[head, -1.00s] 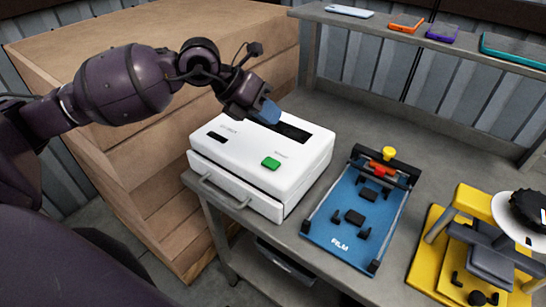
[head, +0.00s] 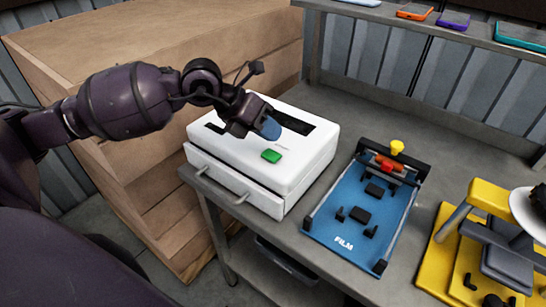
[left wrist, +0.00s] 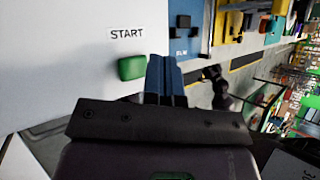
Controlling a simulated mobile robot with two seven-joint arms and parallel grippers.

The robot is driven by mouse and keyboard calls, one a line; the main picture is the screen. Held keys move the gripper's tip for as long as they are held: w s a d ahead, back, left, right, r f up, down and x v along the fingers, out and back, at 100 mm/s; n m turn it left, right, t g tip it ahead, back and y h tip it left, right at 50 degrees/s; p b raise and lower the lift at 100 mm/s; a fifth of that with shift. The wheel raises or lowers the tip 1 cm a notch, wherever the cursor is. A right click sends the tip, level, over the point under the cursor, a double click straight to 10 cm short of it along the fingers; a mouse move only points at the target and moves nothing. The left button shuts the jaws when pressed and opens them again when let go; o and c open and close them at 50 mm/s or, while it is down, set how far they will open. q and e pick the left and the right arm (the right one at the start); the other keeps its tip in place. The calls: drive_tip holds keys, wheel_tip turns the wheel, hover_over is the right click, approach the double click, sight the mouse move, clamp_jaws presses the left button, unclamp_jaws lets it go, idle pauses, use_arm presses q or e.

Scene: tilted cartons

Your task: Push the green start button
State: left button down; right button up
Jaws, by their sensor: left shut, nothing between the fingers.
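The green start button (head: 271,156) sits on the top of a white box-shaped machine (head: 306,169), near its front right. In the left wrist view the button (left wrist: 132,67) lies just left of the fingertips, below a printed START label (left wrist: 127,33). My left gripper (head: 270,128) is over the machine's top, just behind the button in the head view. Its blue fingers (left wrist: 165,74) are shut together and empty. I see a small gap between fingers and button in the picture; I cannot tell their height above the surface.
A blue FILM fixture (head: 345,228) with a yellow knob stands right of the machine on the grey table (head: 310,257). A yellow press (head: 450,265) is further right. A shelf (head: 440,38) with several phones runs behind. Wooden cartons (head: 140,45) stand at left.

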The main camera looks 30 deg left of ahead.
sight(271, 156)
use_arm(q)
drive_tip(key=shift+f, duration=0.85)
drive_tip(key=shift+b, duration=0.3)
use_arm(e)
drive_tip(key=shift+s+f, duration=0.25)
drive_tip(key=shift+f, duration=0.2)
drive_tip(key=shift+w, duration=0.2)
drive_tip(key=shift+s, duration=0.2)
use_arm(q)
drive_tip(key=shift+f, duration=0.2)
use_arm(e)
drive_tip(key=shift+f, duration=0.15)
use_arm(q)
drive_tip(key=shift+f, duration=0.25)
use_arm(e)
drive_tip(key=shift+w, duration=0.15)
